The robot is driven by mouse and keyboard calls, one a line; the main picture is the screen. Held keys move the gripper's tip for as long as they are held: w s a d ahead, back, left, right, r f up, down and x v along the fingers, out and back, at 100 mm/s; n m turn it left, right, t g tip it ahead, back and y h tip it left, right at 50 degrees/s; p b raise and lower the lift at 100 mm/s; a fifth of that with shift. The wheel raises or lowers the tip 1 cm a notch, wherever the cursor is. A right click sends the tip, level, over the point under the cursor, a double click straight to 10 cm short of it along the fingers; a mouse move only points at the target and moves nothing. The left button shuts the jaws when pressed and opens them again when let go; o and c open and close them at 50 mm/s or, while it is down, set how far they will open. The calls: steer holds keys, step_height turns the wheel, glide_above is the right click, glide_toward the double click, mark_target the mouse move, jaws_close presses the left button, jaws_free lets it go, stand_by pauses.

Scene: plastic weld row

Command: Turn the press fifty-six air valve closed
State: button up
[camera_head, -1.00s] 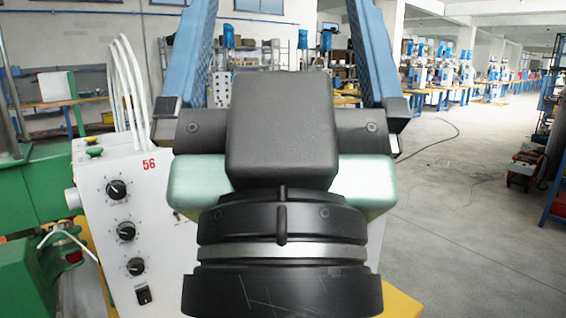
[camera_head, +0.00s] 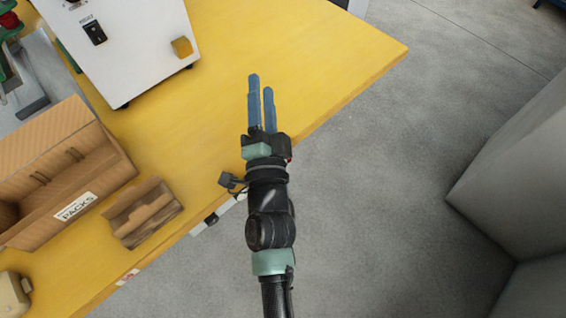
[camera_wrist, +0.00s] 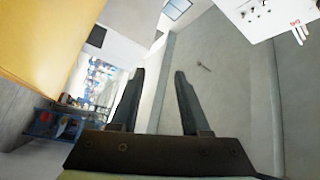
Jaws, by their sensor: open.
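The white press control box (camera_head: 130,45) stands on the yellow table, cut off by the top of the head view. A white panel with red marking (camera_wrist: 285,15) shows at the top right there.
The yellow table (camera_head: 330,50) ends at a slanted edge beneath my arm. A cardboard box labelled PACKS (camera_head: 110,165) and a smaller brown carton (camera_head: 142,212) sit at left. Grey floor (camera_head: 380,170) is clear to the right, before a grey block (camera_head: 520,170).

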steer(key=s+d+f+m+g+h+b, duration=0.1)
steer(key=s+f+m+g+b, duration=0.35)
steer(key=f, duration=1.05)
steer(key=s+d+f+m+t+h+b, duration=0.15)
steer(key=s+f, duration=0.55)
steer(key=f, duration=0.8)
steer(key=w+d+f+g+b, duration=0.1)
steer(key=w+b, duration=0.2)
steer(key=w, duration=0.9)
steer(key=shift+w+d+f+n, duration=0.15)
steer(key=shift+w+d+n, duration=0.05)
steer(key=shift+w+n, duration=0.2)
steer(key=shift+y, duration=0.25)
jaws_close()
